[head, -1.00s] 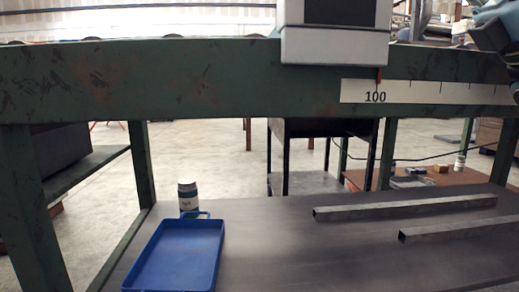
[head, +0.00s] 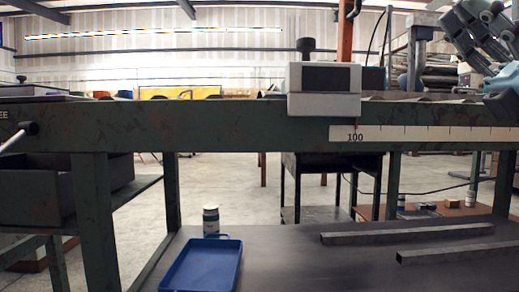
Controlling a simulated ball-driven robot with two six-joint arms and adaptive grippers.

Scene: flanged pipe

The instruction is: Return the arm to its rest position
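Part of my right arm (head: 483,32) shows at the upper right, with blue-grey links bent above the green beam and cut off by the picture's edge. I cannot make out its gripper's fingertips. My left arm and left gripper are not in view. No flanged pipe can be made out.
A green beam (head: 225,125) crosses the view, with a grey box (head: 324,103) on it and a scale strip (head: 400,133) marked 100. Below are a dark table (head: 300,262), a blue tray (head: 203,265), a small jar (head: 211,222) and two metal bars (head: 407,232) (head: 460,250).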

